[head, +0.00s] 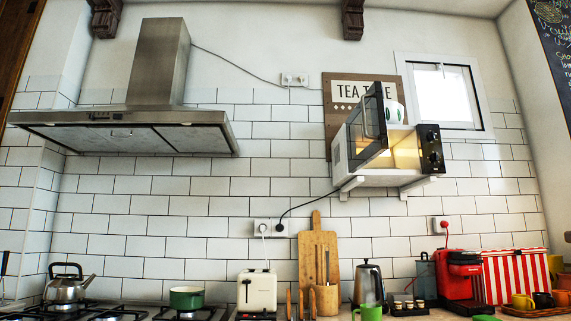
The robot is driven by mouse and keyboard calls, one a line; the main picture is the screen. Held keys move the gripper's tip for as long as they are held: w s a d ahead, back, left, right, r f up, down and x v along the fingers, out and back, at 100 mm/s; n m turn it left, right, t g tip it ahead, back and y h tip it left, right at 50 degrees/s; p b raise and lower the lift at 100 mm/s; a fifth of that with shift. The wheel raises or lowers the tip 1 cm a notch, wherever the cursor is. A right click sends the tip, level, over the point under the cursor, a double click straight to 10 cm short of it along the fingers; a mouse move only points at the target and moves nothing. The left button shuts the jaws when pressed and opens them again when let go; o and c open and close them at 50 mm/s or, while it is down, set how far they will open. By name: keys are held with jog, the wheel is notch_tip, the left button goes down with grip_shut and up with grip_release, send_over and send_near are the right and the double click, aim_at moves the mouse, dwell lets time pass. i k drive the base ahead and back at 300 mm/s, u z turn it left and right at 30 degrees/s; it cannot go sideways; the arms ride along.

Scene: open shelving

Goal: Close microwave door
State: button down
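The microwave (435,150) sits on a small white wall shelf (401,184) right of the middle in the head view. Its dark control panel with knobs is on the right side of its front. Its door (371,128) stands wide open, swung out on the left side, with a handle along its edge. The lit yellowish cavity (404,152) shows behind and beside the door. My gripper is not in view.
A white bowl with green marks (394,112) stands on top of the microwave. Below, the counter holds a wooden board (318,258), a kettle (369,285), a toaster (257,290) and a red coffee machine (460,276). A range hood (130,130) hangs at left.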

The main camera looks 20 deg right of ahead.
aim_at(366, 127)
jog(key=u, duration=0.1)
jog(key=i, duration=0.65)
jog(key=z, duration=0.75)
jog(key=i, duration=0.65)
jog(key=z, duration=0.8)
